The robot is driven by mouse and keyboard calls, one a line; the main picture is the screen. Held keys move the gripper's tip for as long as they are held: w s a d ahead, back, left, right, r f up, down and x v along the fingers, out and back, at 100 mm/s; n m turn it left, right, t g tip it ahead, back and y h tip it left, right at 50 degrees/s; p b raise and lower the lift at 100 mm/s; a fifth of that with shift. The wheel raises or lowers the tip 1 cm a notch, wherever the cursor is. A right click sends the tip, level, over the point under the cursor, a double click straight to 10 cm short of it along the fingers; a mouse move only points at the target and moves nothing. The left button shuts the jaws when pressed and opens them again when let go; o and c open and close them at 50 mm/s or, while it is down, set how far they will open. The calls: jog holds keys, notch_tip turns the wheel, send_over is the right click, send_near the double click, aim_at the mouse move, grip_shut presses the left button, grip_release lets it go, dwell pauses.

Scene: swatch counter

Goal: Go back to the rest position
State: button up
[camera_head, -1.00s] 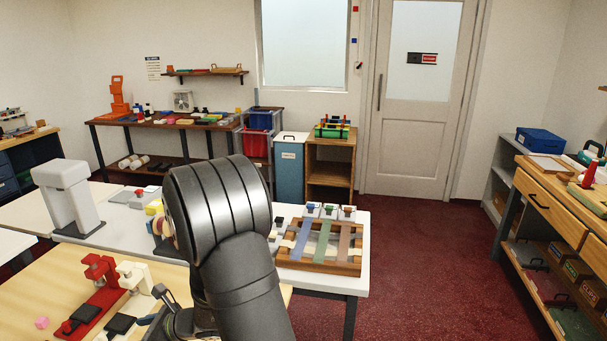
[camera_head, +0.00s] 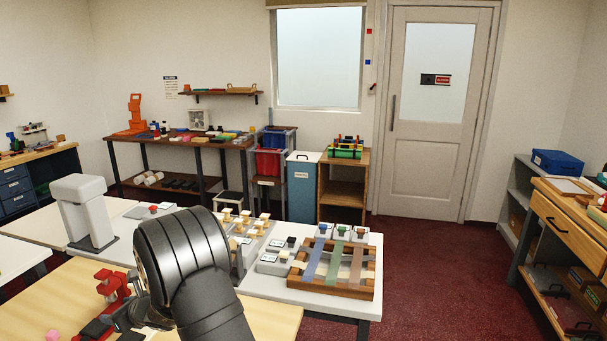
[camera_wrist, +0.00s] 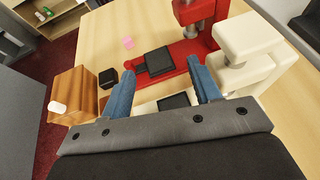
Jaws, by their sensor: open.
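My gripper (camera_wrist: 165,92) is open in the wrist view, with two blue fingers apart and nothing between them. It is above the light wood table, pointing toward a red press-like device (camera_wrist: 190,55) and a cream one (camera_wrist: 250,50). A black pad (camera_wrist: 158,62) lies on the red device's base. In the head view my dark arm covers part of the table, and my fingers are mostly hidden behind it. The red device (camera_head: 115,288) shows left of my arm.
A wooden block (camera_wrist: 75,95), a small black cube (camera_wrist: 108,78) and a pink cube (camera_wrist: 127,42) are near my gripper. A white machine (camera_head: 85,212) stands on the white table. A wooden rack with coloured strips (camera_head: 332,290) lies to the right. The red floor by the door is open.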

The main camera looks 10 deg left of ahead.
jog(key=shift+f, duration=1.05)
